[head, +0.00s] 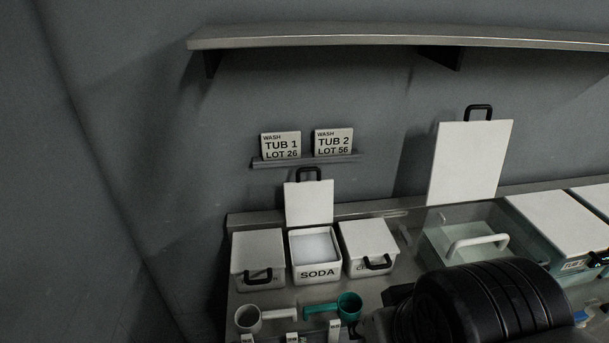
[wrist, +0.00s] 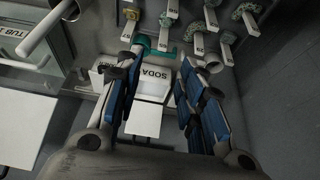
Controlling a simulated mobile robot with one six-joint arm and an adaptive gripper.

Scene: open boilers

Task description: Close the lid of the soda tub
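The soda tub (head: 316,272) is a small white box labelled SODA, with white powder showing inside. Its white lid (head: 309,205) stands upright at the back edge, open, with a black handle on top. In the wrist view the tub (wrist: 153,85) appears upside down between my fingers, with the lid (wrist: 143,118) on the near side of it. The fingers are not discernible in the head view.
Closed tubs stand left (head: 258,251) and right (head: 367,240) of the soda tub. A white mug (head: 248,319) and teal scoop (head: 348,305) lie in front. A larger tank's lid (head: 468,162) stands open at right. A shelf (head: 390,38) overhangs the wall above.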

